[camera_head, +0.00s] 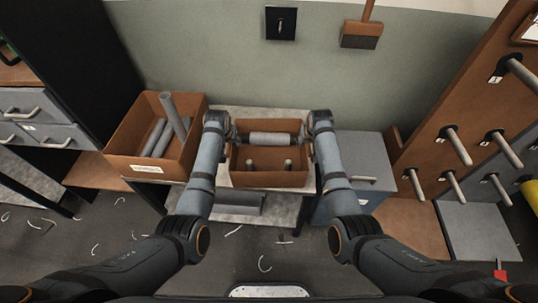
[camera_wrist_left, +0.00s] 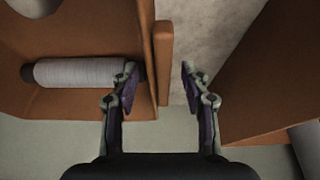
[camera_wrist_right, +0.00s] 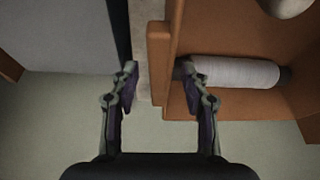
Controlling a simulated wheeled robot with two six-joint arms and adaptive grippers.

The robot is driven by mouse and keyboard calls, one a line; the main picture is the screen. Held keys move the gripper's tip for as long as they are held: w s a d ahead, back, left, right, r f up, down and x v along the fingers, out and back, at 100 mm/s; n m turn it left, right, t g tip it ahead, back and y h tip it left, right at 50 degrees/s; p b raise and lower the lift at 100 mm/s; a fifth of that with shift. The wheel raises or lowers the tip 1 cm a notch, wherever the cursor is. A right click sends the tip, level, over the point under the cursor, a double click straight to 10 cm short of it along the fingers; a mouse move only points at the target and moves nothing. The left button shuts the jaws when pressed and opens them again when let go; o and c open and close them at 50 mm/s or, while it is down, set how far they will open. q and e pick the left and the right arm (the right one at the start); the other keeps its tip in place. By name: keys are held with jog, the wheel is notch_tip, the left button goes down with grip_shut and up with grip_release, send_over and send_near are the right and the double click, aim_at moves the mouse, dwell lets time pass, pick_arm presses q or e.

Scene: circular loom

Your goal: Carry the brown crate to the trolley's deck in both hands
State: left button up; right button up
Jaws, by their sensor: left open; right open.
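The small brown crate (camera_head: 268,180) stands on a pale-topped table (camera_head: 235,112) at centre. It holds a grey roll (camera_head: 270,139) across its far part and two small upright pegs. My left gripper (camera_head: 231,137) is at the crate's left end. In the left wrist view its open fingers (camera_wrist_left: 159,78) straddle the crate's end wall (camera_wrist_left: 164,60). My right gripper (camera_head: 312,140) is at the right end. In the right wrist view its open fingers (camera_wrist_right: 160,78) straddle the other end wall (camera_wrist_right: 157,60). I cannot make out for certain which surface is the trolley's deck.
A larger brown box (camera_head: 130,143) with grey tubes stands close on the left. A grey cabinet (camera_head: 362,158) is close on the right. A brown board with grey pegs (camera_head: 455,145) rises further right. A light grey panel (camera_head: 480,232) lies low at the right. White scraps litter the floor.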

pick_arm(q)
grip_shut()
pick_arm(e)
grip_shut()
pick_arm(q)
jog(key=shift+r, duration=0.1)
pick_arm(e)
jog(key=shift+r, duration=0.1)
